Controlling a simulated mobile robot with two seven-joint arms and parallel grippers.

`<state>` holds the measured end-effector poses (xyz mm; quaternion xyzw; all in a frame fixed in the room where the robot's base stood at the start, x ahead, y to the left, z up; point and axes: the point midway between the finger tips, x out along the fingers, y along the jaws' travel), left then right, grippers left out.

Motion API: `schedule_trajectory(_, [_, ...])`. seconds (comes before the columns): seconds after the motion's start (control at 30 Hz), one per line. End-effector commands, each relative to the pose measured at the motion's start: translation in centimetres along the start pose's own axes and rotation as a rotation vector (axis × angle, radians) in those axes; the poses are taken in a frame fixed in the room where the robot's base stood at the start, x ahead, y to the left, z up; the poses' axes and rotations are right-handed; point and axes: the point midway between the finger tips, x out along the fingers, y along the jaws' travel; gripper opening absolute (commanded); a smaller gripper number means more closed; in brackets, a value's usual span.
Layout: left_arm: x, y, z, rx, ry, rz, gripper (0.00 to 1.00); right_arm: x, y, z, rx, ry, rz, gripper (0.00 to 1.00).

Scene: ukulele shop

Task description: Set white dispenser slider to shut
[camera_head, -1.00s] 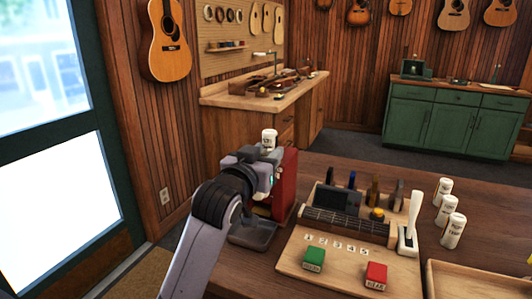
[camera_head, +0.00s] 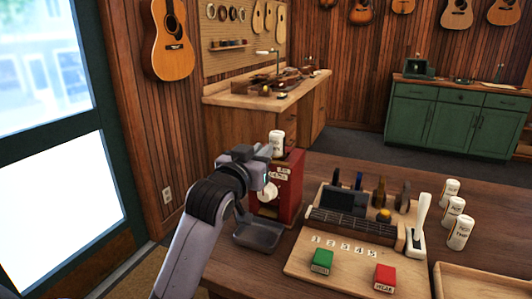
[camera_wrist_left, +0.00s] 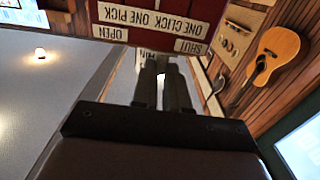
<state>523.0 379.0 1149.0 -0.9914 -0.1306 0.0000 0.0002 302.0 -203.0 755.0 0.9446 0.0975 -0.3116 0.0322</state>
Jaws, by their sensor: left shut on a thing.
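The red dispenser (camera_head: 291,190) stands at the left end of the table with a round white knob (camera_head: 267,193) on its front. In the left wrist view its red face (camera_wrist_left: 190,9) carries the labels OPEN (camera_wrist_left: 108,32), SHUT (camera_wrist_left: 190,46) and ONE CLICK ONE PICK, seen upside down. My left gripper (camera_head: 270,176) is at the dispenser's front, above the knob. Its fingers (camera_wrist_left: 163,68) are close together, shut on a small part that I take to be the white slider; the fingers mostly hide it. The slider's exact position is unclear. My right gripper is not in view.
A white canister (camera_head: 276,144) stands on top of the dispenser, and a grey tray (camera_head: 259,236) lies below its front. To the right are a wooden board (camera_head: 330,272) with green (camera_head: 321,261) and red (camera_head: 385,278) buttons, a white lever (camera_head: 420,222) and several white canisters (camera_head: 460,231).

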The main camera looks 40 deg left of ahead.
Motion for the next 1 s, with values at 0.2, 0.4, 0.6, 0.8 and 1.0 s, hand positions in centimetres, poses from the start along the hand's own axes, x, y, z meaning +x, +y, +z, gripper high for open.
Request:
schedule_trajectory(0.2, [0.0,-0.6,0.1,0.000,-0.001,-0.004,0.00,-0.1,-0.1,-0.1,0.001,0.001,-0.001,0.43])
schedule_trajectory(0.4, [0.0,-0.7,0.0,0.002,-0.001,-0.008,0.23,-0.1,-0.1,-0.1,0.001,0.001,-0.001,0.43])
schedule_trajectory(0.6, [0.0,-0.5,0.0,0.001,0.000,-0.004,0.39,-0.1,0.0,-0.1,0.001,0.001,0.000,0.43])
schedule_trajectory(0.8, [-0.2,-0.5,0.0,0.000,0.000,-0.002,0.39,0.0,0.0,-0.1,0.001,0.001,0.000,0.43])
schedule_trajectory(1.0, [-2.2,-0.4,0.2,0.000,0.001,-0.001,0.39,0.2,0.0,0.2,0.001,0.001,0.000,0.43])
